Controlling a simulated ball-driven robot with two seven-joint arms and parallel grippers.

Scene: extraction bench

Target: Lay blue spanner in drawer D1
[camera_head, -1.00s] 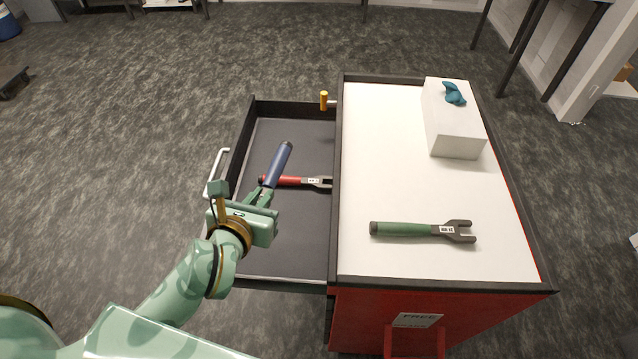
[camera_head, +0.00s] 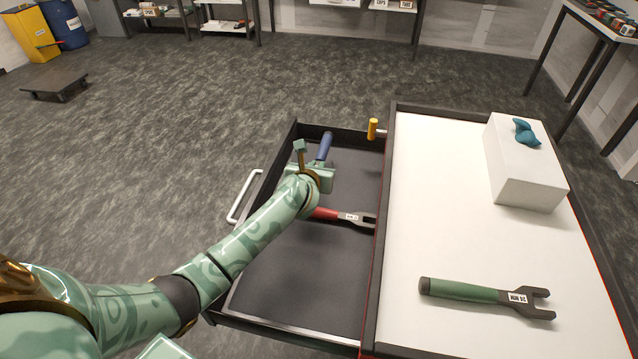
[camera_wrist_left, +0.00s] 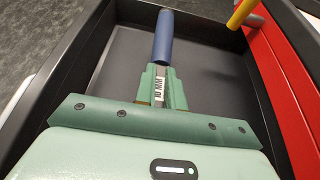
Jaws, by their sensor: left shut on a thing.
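The blue spanner (camera_head: 325,146) shows its blue handle beyond my left gripper (camera_head: 318,168) in the head view. In the left wrist view the left gripper (camera_wrist_left: 161,88) is shut on the spanner's labelled shank, with the blue handle (camera_wrist_left: 164,40) pointing away from me. The spanner's head is hidden by the gripper. Both are over the far part of the open drawer (camera_head: 275,285). I cannot tell whether the spanner touches the drawer floor. A red spanner (camera_head: 330,215) lies in the drawer, nearer than the gripper. My right gripper is not in view.
A green spanner (camera_head: 470,291) and a white box (camera_head: 522,180) with a teal object (camera_head: 525,132) are on the white cabinet top (camera_head: 440,200). A yellow-ended knob or handle (camera_head: 373,129) stands by the drawer's far right corner. The drawer's near part is clear.

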